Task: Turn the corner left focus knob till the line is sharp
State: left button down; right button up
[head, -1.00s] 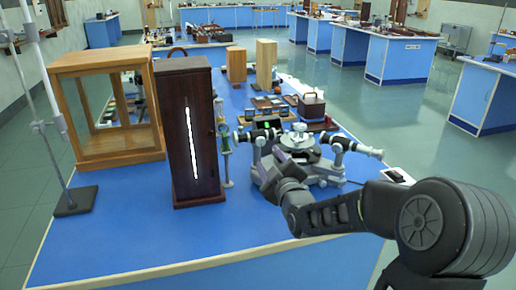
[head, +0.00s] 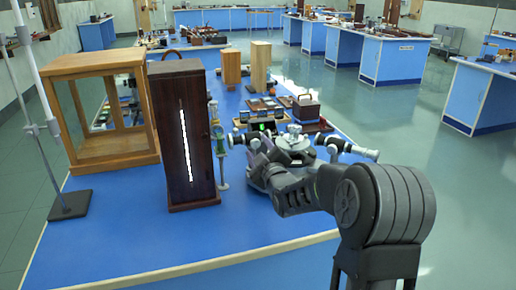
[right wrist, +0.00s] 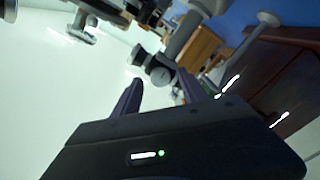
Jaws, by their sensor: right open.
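The spectrometer (head: 292,148) stands on the blue bench, a grey instrument with a round table and tubes to either side. A small dark screen (head: 264,126) with a green mark shows behind its left tube; I cannot judge how sharp the mark is. My right gripper (head: 258,160) is at the instrument's near left side, partly hidden by its own wrist. In the right wrist view my gripper (right wrist: 160,88) is open, its two fingers apart. A dark grey round knob (right wrist: 161,74) shows just beyond and between the fingertips; I cannot tell contact. My left gripper is out of view.
A tall dark wooden case (head: 185,130) with a bright vertical slit stands close left of the gripper. A wood-framed glass case (head: 88,165) is farther left. Small boxes (head: 306,108) stand behind the spectrometer.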

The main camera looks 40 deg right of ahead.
jog(key=shift+w+d, duration=0.15)
jog(key=shift+w, duration=0.2)
jog(key=shift+c, duration=0.4)
grip_shut()
